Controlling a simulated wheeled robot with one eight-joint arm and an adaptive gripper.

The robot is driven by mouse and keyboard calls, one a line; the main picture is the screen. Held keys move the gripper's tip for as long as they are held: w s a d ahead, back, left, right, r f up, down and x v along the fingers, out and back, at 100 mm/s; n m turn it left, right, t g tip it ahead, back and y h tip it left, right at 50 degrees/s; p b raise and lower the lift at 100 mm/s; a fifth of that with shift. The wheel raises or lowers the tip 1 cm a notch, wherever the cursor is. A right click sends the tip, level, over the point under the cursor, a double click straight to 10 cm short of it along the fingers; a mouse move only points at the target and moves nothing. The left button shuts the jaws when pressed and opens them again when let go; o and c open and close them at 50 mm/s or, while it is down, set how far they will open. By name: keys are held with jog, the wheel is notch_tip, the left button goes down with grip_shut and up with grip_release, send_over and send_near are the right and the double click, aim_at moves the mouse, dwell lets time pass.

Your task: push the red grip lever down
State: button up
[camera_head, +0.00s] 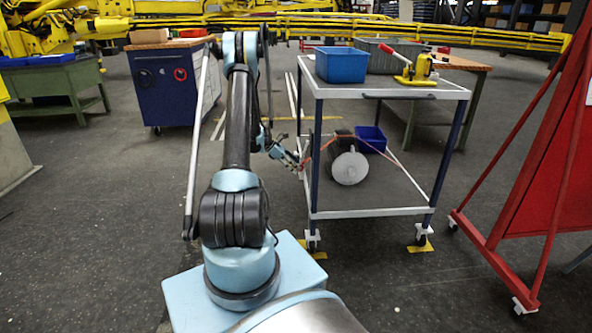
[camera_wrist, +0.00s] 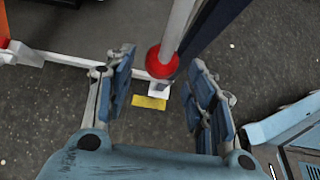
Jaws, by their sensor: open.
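In the head view, a lever with a red grip (camera_head: 386,48) slants up to the left from a yellow pump-like device (camera_head: 417,70) on the cart's top shelf. My gripper (camera_head: 297,162) is well below and left of it, beside the cart's front left post. In the wrist view my gripper (camera_wrist: 161,60) is open, fingers wide apart. A round red part (camera_wrist: 160,63) on a pale rod shows between the fingertips; I cannot tell whether it touches them, or what it belongs to. The yellow device cannot be made out in the wrist view.
The cart's top shelf (camera_head: 395,92) also holds a blue bin (camera_head: 341,65) and a grey bin. Its lower shelf (camera_head: 385,190) holds a dark machine with a pale round end (camera_head: 349,168) and another blue bin (camera_head: 371,138). A red frame (camera_head: 535,170) stands right.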

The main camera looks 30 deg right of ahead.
jog(key=v, duration=0.9)
jog(key=shift+a+r, duration=0.2)
jog(key=shift+a, duration=0.05)
jog(key=shift+w+r, duration=0.1)
jog(key=shift+w, duration=0.05)
